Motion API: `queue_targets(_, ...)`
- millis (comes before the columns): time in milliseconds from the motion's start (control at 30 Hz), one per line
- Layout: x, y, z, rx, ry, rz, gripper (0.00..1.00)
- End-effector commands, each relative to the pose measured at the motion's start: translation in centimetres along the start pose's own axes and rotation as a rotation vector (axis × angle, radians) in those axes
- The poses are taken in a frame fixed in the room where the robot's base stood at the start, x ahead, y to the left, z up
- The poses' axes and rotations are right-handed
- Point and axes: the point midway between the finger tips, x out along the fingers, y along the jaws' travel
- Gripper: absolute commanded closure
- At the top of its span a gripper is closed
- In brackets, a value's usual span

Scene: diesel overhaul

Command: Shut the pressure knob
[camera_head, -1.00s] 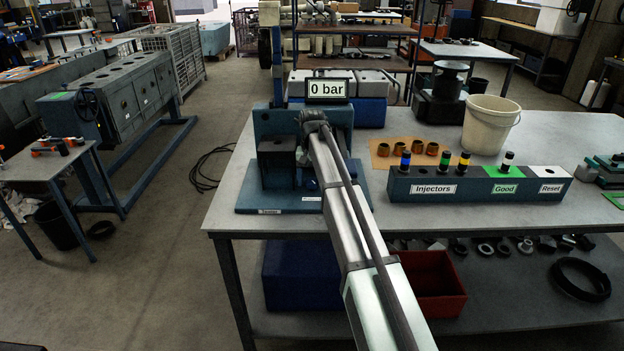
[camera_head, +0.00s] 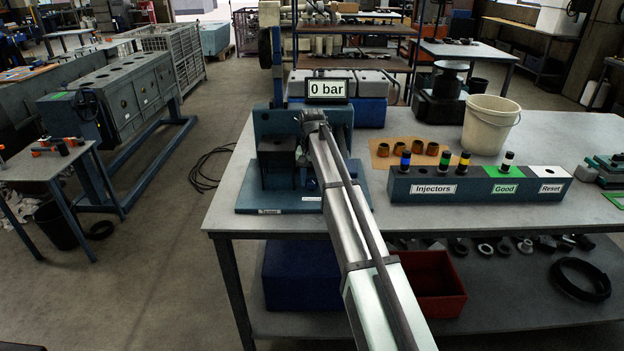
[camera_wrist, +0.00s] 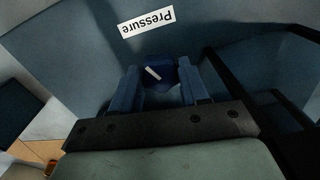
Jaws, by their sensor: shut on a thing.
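The pressure knob (camera_wrist: 160,73) is a small dark blue knob with a white mark, below the white "Pressure" label in the wrist view. My gripper (camera_wrist: 162,88) has its two blue fingers on either side of the knob, shut on it. The white mark is slanted. In the head view my arm hides the knob and most of the gripper. The blue test stand (camera_head: 273,122) stands on the bench, and its display (camera_head: 327,89) on top reads "0 bar".
To the right on the bench (camera_head: 560,224) is a long rack (camera_head: 475,189) labelled Injectors, Good and Reset, holding several injectors. Behind it are brass parts on a brown sheet and a white bucket (camera_head: 490,124).

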Motion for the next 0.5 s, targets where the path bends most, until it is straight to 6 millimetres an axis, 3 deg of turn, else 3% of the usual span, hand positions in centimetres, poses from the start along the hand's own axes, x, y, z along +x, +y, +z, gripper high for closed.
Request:
queue_targets(233,-0.02,-0.04,0.0,0.166,0.0,0.0,0.86)
queue_targets(500,-0.03,-0.05,-0.01,0.22,0.0,0.0,0.86)
